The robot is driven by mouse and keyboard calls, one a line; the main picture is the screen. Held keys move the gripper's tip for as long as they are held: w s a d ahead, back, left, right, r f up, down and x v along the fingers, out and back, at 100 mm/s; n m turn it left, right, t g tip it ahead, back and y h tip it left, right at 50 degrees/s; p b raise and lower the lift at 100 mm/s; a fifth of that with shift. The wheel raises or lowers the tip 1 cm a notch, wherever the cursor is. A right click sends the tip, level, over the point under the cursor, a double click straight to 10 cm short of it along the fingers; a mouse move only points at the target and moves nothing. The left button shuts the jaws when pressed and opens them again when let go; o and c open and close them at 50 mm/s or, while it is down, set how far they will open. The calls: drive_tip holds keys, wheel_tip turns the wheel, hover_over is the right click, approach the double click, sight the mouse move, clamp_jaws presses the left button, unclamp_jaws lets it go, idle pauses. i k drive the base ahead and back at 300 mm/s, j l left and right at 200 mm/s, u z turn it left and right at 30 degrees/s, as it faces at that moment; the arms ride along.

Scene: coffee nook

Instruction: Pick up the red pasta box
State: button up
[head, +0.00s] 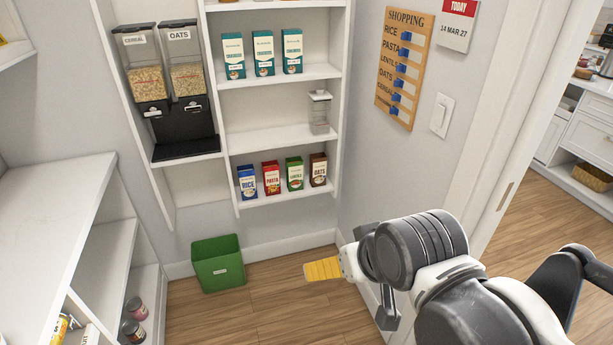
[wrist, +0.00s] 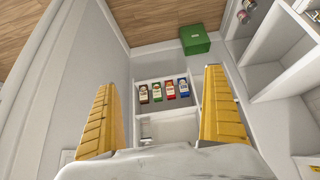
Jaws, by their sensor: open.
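The red pasta box (head: 271,178) stands upright on the lowest visible shelf of the back unit, between the blue rice box (head: 248,182) and the green lentils box (head: 295,173). In the wrist view the red box (wrist: 184,88) appears small and distant, between the two yellow fingers. My gripper (head: 322,269) is in front of the shelf, lower and to the right of the boxes, well apart from them. Its fingers (wrist: 160,110) are spread wide with nothing between them. In the head view one finger mostly hides the other.
A brown oats box (head: 318,170) stands at the row's right end. A green bin (head: 218,263) sits on the floor below. Dispensers (head: 169,86) hang left, teal boxes (head: 263,53) and a clear jar (head: 319,112) stand above. The right wall is close to my arm.

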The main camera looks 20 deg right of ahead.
sight(271, 171)
drive_tip(key=i, duration=0.95)
